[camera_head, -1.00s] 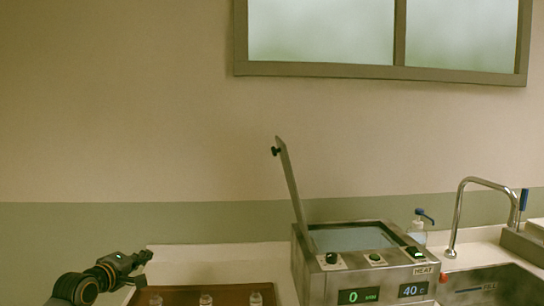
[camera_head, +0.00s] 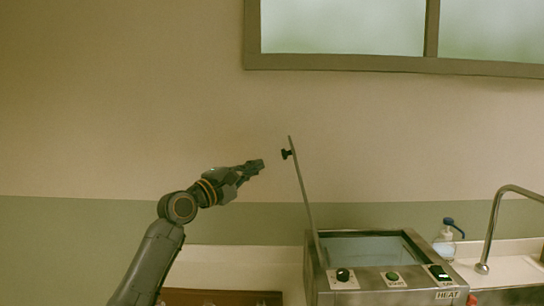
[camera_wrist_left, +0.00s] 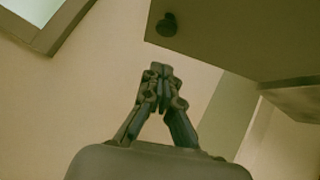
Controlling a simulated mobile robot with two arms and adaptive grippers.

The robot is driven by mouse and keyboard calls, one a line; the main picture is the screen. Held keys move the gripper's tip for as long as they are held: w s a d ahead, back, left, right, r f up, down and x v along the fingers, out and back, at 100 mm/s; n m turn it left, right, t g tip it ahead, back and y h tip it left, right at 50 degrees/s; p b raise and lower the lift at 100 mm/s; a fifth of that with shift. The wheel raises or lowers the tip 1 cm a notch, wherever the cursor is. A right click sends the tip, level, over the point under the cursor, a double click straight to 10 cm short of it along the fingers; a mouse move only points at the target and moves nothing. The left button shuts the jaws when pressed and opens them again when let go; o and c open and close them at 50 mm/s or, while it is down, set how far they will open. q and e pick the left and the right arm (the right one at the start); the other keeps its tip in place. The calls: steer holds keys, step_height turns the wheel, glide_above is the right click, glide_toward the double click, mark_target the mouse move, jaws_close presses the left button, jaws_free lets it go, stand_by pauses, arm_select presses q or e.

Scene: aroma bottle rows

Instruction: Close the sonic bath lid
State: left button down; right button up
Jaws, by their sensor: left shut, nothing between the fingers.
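The sonic bath (camera_head: 390,285) is a metal box with knobs and a HEAT label, on the counter at the lower right of the head view. Its lid (camera_head: 303,190) stands raised, nearly upright, hinged along the left side and tilted slightly left. A dark knob (camera_head: 287,154) sticks out from the lid's left face. My left gripper (camera_head: 260,165) is shut and empty, just left of the knob and apart from it. In the left wrist view, the lid (camera_wrist_left: 245,45) with its knob (camera_wrist_left: 167,25) appears beyond the shut fingers (camera_wrist_left: 160,70). My right gripper is not in view.
A soap bottle (camera_head: 445,240) and a curved faucet (camera_head: 495,225) stand right of the bath. A brown tray (camera_head: 215,297) lies on the counter at lower left. The wall space around the lid is clear, below a window (camera_head: 340,25).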

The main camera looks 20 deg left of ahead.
arm_select(q)
steer(key=d, duration=0.1)
steer(key=w+d+r+p, duration=0.1)
steer(key=w+d, duration=0.1)
steer(key=d, duration=0.1)
steer(key=shift+w+r+p, duration=0.1)
steer(key=shift+r+p, duration=0.1)
steer(key=shift+p, duration=0.1)
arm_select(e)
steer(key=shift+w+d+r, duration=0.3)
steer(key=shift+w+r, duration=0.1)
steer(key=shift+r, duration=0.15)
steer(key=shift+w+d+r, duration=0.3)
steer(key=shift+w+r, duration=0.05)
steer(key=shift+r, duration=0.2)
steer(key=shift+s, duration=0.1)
